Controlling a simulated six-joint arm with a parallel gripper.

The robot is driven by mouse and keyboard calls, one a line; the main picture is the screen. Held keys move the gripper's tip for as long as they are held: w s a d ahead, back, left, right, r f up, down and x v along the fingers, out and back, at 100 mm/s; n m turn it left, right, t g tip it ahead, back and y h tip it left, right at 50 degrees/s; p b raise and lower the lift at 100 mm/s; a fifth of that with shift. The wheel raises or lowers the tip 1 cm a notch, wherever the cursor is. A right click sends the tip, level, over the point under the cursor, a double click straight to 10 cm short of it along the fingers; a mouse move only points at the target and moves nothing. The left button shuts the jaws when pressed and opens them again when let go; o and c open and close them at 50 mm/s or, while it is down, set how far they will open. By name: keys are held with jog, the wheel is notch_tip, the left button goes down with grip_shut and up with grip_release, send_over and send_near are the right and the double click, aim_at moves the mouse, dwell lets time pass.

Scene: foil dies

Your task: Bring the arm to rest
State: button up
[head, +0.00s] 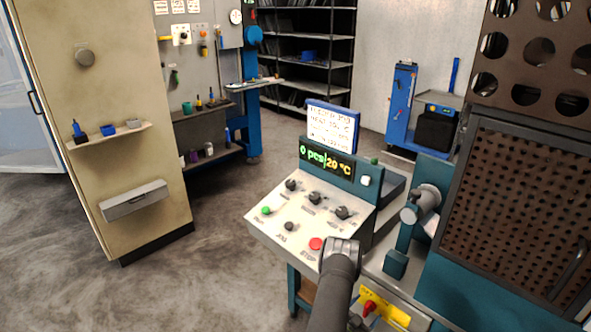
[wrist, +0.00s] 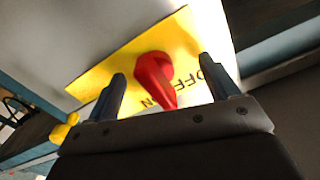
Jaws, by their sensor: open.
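In the wrist view my gripper (wrist: 162,68) is open, with its two dark fingers apart and nothing clasped between them. A red rotary switch knob (wrist: 155,75) shows between the fingers, on a yellow plate (wrist: 92,88) with black lettering that includes "OFF". I cannot tell how far the fingertips are from the plate. In the head view the red knob (head: 369,307) and yellow plate (head: 396,317) are low on the machine front, right of my dark arm. My arm link stands in front of the control panel (head: 276,232); the fingers are not clearly visible there.
The panel carries a red stop button (head: 316,243), a green button (head: 266,211), several black knobs and a display (head: 326,165) reading "0 pcs|20 °C". A perforated guard (head: 520,215) stands right. A beige cabinet (head: 105,110) stands left, with open floor (head: 215,245) between.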

jog(key=shift+n, duration=1)
jog(key=shift+c, duration=0.4)
dwell(2.4)
